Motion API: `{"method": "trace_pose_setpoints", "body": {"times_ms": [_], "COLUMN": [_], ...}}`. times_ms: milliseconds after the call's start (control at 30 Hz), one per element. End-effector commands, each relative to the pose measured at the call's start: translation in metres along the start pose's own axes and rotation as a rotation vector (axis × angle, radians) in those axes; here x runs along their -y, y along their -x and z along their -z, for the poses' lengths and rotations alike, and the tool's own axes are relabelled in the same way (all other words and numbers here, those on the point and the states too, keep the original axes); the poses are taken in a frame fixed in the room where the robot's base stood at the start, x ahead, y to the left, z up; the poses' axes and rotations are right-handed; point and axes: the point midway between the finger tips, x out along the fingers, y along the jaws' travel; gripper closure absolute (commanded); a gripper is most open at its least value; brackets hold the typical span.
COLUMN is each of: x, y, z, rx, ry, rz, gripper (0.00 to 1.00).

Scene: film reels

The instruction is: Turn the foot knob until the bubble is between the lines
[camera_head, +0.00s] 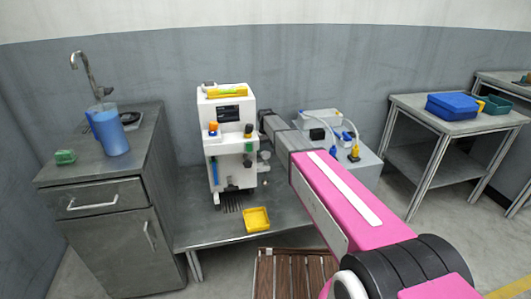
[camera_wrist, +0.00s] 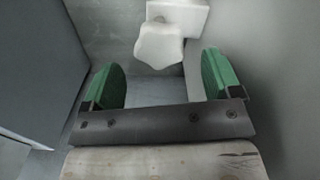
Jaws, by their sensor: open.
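A white lobed knob (camera_wrist: 158,46) sits below a white block in the wrist view. My gripper (camera_wrist: 163,78) is open, with its two green fingers apart to the left and right of the knob's line. The knob appears beyond the fingers, and no contact shows. In the head view a white machine (camera_head: 229,150) stands on a metal bench, and a yellow level (camera_head: 227,91) lies on its top. The bubble and its lines are too small to make out. Grey knob-like parts (camera_head: 264,156) show at the machine's right side. My pink arm reaches toward that side; its fingers are not clear there.
A yellow tray (camera_head: 256,219) lies on the metal bench (camera_head: 205,237) in front of the machine. A grey box (camera_head: 335,145) with hoses stands to the right, close to my arm. A sink cabinet (camera_head: 112,190) with a blue jug (camera_head: 112,137) is at left.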

Motion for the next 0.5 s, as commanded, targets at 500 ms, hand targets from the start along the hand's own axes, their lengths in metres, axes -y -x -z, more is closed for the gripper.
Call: {"method": "trace_pose_setpoints", "body": {"times_ms": [500], "x": [0.000], "y": [0.074], "z": [0.000], "rx": [0.000], "ry": [-0.001], "rz": [0.000], "gripper": [0.16]}}
